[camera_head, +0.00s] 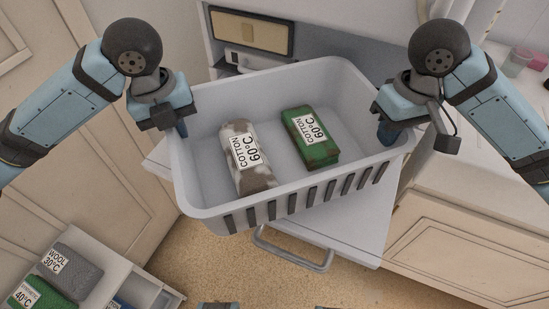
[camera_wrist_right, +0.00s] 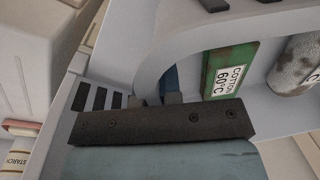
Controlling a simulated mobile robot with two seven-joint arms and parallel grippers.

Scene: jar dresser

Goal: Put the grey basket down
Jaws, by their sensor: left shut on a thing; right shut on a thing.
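The grey basket (camera_head: 285,212) is in the middle of the head view, with slots along its near wall. Inside it lie a brown-and-white cotton bundle (camera_head: 241,173) and a green cotton bundle (camera_head: 322,150), both labelled 60°C. My left gripper (camera_head: 182,128) is shut on the basket's left rim. My right gripper (camera_head: 388,133) is shut on its right rim. The right wrist view shows the basket's rim (camera_wrist_right: 150,50) at the right gripper's fingers (camera_wrist_right: 158,98). The basket is over a white pulled-out surface (camera_head: 335,235); I cannot tell whether it touches it.
An open drawer (camera_head: 140,288) with folded labelled items, among them a grey wool one (camera_head: 72,268), is at the lower left. A metal handle (camera_head: 290,250) is below the basket. A cream cabinet (camera_head: 470,245) stands right. A starch container (camera_wrist_right: 15,160) shows in the right wrist view.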

